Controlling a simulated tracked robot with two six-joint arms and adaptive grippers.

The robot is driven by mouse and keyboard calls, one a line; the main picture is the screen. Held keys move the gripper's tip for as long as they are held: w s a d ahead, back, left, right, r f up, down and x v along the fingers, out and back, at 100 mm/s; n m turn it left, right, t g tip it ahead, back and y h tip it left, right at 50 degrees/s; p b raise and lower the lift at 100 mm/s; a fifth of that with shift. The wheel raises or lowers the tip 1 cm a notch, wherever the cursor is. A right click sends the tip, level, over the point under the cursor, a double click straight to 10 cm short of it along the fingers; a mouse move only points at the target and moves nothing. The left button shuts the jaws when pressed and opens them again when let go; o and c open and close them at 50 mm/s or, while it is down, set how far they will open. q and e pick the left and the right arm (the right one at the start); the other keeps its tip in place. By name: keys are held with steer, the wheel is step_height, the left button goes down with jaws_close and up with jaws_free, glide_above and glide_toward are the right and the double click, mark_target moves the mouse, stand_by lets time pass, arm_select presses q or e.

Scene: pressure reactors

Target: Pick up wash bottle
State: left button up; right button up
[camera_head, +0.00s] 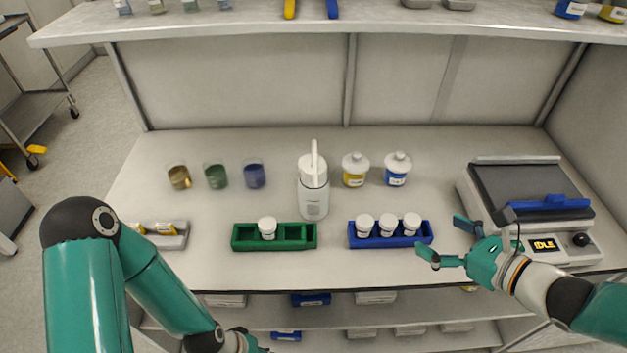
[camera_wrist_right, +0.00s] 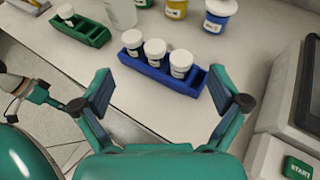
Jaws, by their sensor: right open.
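The white wash bottle (camera_head: 313,195) stands upright at the middle of the bench, its spout pointing up. In the right wrist view only the lower part of the wash bottle (camera_wrist_right: 121,12) shows, at the top edge. My right gripper (camera_head: 441,238) is open and empty, to the right of the blue rack and well apart from the bottle. In the right wrist view its fingers (camera_wrist_right: 161,92) are spread wide. My left gripper (camera_head: 248,343) is low at the bottom edge of the head view, below the bench front; its fingers are too cut off to judge.
A blue rack (camera_head: 390,241) with white-capped jars and a green rack (camera_head: 246,240) with one jar stand in front of the bottle. Yellow-label (camera_head: 355,170) and blue-label (camera_head: 397,170) jars stand right of it, small beakers (camera_head: 216,177) left. A device (camera_head: 530,205) is at right.

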steer(key=w+a+n+g+y+b, duration=0.1)
steer(key=w, duration=0.2)
steer(key=w+a+r+n+g+y+b, duration=0.1)
steer(key=w+n, duration=0.1)
steer(key=w, duration=0.1)
steer(key=w+a+r+n+g+y+b, duration=0.1)
steer(key=w+g+y, duration=0.1)
steer(key=w, duration=0.1)
steer(key=shift+w+r, duration=0.1)
steer(key=shift+r, duration=0.15)
steer(key=w+a+f+n+g+b, duration=0.1)
steer(key=w+a+f+n+g, duration=0.1)
steer(key=a, duration=0.2)
steer(key=y, duration=0.1)
glide_toward(314, 190)
steer(key=w+a+f, duration=0.2)
steer(key=w+f, duration=0.1)
steer(key=w+a+f, duration=0.1)
steer(key=w, duration=0.1)
steer(key=shift+f, duration=0.3)
steer(key=shift+s+p+x, duration=0.2)
steer(key=shift+p+x, duration=0.4)
steer(key=shift+x, duration=2.45)
steer(key=c, duration=0.9)
